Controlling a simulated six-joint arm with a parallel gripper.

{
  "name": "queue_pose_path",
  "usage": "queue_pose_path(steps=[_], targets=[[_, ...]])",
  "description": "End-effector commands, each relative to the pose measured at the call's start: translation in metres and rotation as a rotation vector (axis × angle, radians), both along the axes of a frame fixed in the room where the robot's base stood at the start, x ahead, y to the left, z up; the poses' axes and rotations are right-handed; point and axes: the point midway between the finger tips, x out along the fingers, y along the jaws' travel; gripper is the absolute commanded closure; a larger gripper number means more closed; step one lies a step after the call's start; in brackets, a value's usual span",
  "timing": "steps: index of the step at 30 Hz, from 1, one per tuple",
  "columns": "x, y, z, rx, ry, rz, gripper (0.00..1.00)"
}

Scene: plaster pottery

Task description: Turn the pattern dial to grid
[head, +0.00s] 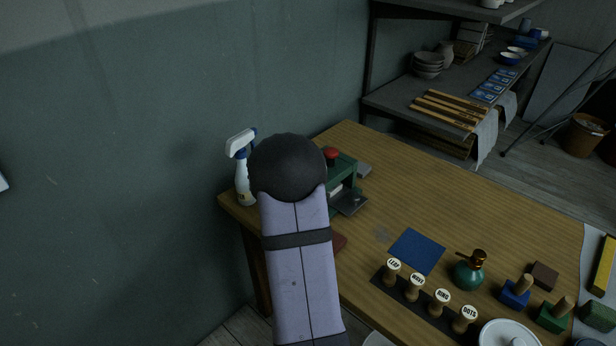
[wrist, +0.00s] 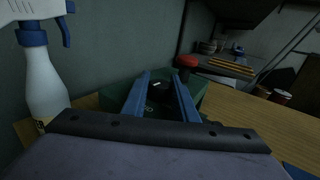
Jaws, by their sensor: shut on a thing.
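A green machine (head: 346,172) with a red button (head: 332,153) on top stands at the far left end of the wooden table, partly behind my arm. In the wrist view the green body (wrist: 116,92) lies ahead of my gripper (wrist: 162,77). The two blue fingers are shut on a dark dial (wrist: 160,88) with a small pale mark. The dial's grid label cannot be read, so I cannot tell which pattern the mark faces. My arm hides the dial and fingertips in the head view.
A white spray bottle (head: 242,178) stands left of the machine, close to my gripper in the wrist view (wrist: 42,85). Several labelled stamps (head: 415,290), a blue sheet (head: 417,251) and a green bottle (head: 469,272) are nearer.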

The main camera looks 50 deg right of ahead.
Motion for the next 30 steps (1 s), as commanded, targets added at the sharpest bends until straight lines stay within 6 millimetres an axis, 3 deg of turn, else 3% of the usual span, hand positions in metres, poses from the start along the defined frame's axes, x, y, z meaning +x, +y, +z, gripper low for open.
queue_pose_path(steps=[5,6,8,20,26,30], targets=[[0.000,-0.001,0.001,-0.003,-0.002,-0.002,0.96],[0.000,-0.001,0.001,-0.003,-0.002,-0.003,0.67],[0.000,-0.001,0.001,-0.003,-0.002,-0.003,0.56],[-0.001,0.002,0.000,-0.001,-0.001,-0.001,0.56],[-0.010,0.017,0.000,-0.001,0.000,0.001,0.56],[-0.023,0.038,0.002,0.000,0.001,0.002,0.56]])
